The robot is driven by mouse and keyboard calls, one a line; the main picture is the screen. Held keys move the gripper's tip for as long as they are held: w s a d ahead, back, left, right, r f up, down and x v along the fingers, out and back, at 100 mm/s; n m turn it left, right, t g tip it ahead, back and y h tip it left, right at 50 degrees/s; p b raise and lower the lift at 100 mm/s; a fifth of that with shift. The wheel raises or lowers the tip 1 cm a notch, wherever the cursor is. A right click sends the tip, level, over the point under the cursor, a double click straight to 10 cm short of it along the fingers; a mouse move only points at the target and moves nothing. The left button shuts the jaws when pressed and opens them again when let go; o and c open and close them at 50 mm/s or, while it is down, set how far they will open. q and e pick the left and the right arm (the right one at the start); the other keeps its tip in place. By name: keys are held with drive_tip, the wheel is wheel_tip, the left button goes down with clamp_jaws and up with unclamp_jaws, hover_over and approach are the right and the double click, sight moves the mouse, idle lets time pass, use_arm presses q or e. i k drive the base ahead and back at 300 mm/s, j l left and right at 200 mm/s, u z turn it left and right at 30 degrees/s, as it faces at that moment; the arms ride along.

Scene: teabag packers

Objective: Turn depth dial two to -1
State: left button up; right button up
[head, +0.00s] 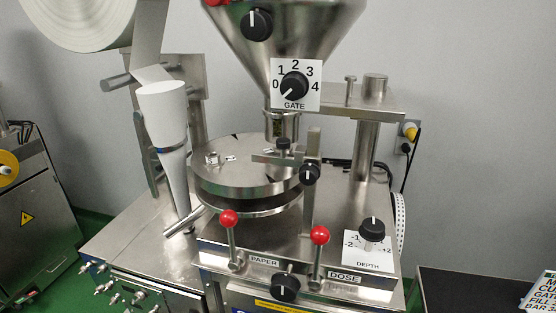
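A black depth dial (372,228) stands on a white plate marked DEPTH (368,258) at the right of the steel machine's top. The marks -2, -1 and +2 show on the plate; the knob hides part of the scale. I cannot clearly tell which mark its pointer faces. No number shows that names this dial two. Neither of my grippers is in view.
Two red-knobbed levers, PAPER (229,219) and DOSE (319,236), rise left of the depth dial. A GATE dial (294,86) sits on the steel hopper (285,35), its pointer towards 0. A steel post (367,150) stands behind the depth dial.

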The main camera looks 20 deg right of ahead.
sight(372, 228)
drive_tip(key=k+l+z, duration=0.1)
drive_tip(key=z, duration=1)
